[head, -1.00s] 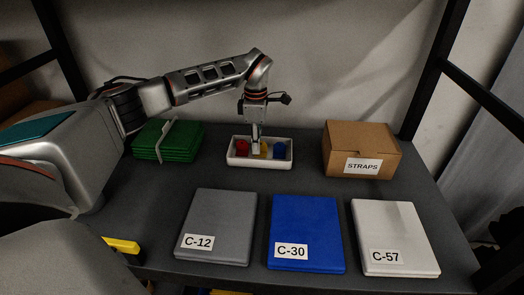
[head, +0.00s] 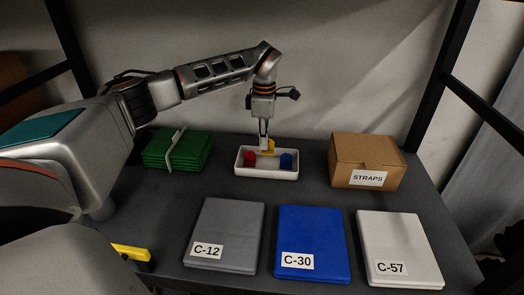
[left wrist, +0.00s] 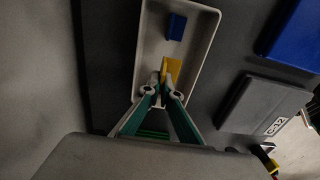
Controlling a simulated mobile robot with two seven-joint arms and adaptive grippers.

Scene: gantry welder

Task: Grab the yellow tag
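The yellow tag (head: 268,147) is in the fingers of my left gripper (head: 264,143), raised above the white tray (head: 266,173). In the left wrist view the fingertips (left wrist: 166,90) are closed together on the yellow tag (left wrist: 172,68). A red tag (head: 250,158) lies in the left part of the tray and a blue tag (head: 286,160) in the right part. The blue tag also shows in the left wrist view (left wrist: 176,27); the red one is hidden there. My right gripper is not in view.
A strapped green stack (head: 178,150) stands left of the tray, and a cardboard STRAPS box (head: 366,160) stands right. In front lie a grey C-12 case (head: 228,228), a blue C-30 case (head: 312,230) and a white C-57 case (head: 400,235). Black shelf posts (head: 440,80) flank the shelf.

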